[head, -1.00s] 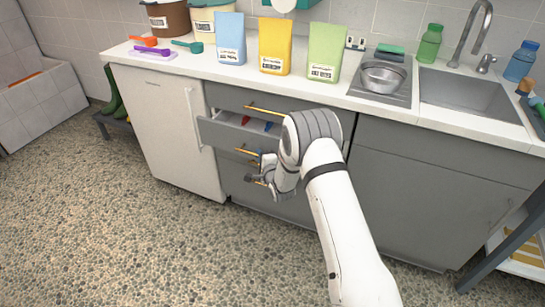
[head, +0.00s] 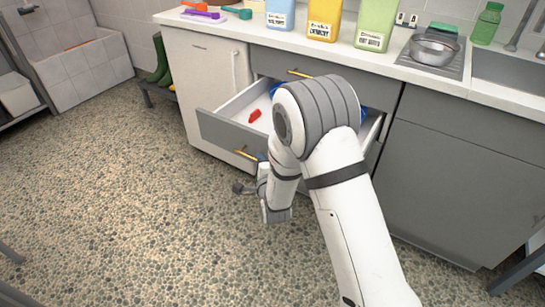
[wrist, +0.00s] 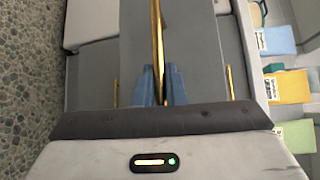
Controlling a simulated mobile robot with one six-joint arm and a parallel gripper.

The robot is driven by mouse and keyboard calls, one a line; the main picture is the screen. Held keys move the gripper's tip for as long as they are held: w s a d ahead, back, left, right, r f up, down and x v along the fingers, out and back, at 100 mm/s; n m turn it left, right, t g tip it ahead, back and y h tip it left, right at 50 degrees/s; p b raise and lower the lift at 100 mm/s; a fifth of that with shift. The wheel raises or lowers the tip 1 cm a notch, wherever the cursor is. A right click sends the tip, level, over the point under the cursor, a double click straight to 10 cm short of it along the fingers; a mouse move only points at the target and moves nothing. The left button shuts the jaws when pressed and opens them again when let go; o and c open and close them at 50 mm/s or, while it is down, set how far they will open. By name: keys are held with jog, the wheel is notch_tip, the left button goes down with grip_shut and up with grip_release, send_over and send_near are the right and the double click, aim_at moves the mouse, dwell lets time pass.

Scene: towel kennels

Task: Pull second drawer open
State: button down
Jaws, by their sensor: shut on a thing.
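The second drawer (head: 222,131), grey-fronted with a white inside, stands well out of the cabinet below the closed top drawer (wrist: 234,35). Its brass bar handle (head: 245,153) shows partly in the head view, left of my arm. In the wrist view the handle (wrist: 157,35) runs between the blue fingers of my gripper (wrist: 161,88), which is shut on it. In the head view my arm hides the fingertips and the drawer's middle. A red item (head: 254,115) and partly hidden blue items lie in the drawer.
The counter (head: 390,66) above holds blue, yellow and green bags, a metal bowl (head: 434,48) and a sink. A white cabinet door (head: 205,95) stands left of the drawers. The pebbled floor (head: 110,210) in front is clear.

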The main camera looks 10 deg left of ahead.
jog(key=shift+s+a+r, duration=0.1)
jog(key=shift+s+a, duration=0.2)
jog(key=shift+s, duration=0.25)
jog(key=shift+s+a, duration=0.3)
jog(key=shift+s, duration=0.25)
jog(key=c, duration=1.5)
grip_release()
jog(key=shift+w+d, duration=0.1)
jog(key=f+v, duration=0.1)
jog(key=v, duration=0.6)
jog(key=shift+s+d+r, duration=0.2)
jog(key=shift+s+r, duration=0.2)
jog(key=shift+r, duration=0.1)
